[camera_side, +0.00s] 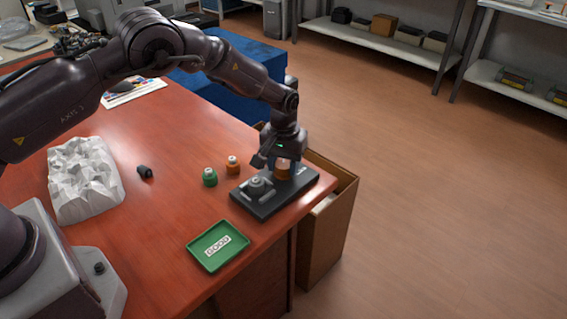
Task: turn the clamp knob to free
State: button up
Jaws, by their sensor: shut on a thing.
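A black fixture (270,205) lies near the table's right front edge.
A green cartridge (209,177) and an orange one (232,165) stand left of the fixture. A green tray (204,260) marked GOOD lies in front. A small black part (145,172) and white crumpled material (84,180) lie farther left. A cardboard box (328,235) stands beyond the table edge.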

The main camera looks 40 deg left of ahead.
aim_at(284, 163)
dwell(0.3)
jog(key=o, duration=0.6)
jog(key=shift+o, duration=0.2)
jog(key=shift+r, duration=0.1)
notch_tip(284, 163, up, 13)
dwell(0.4)
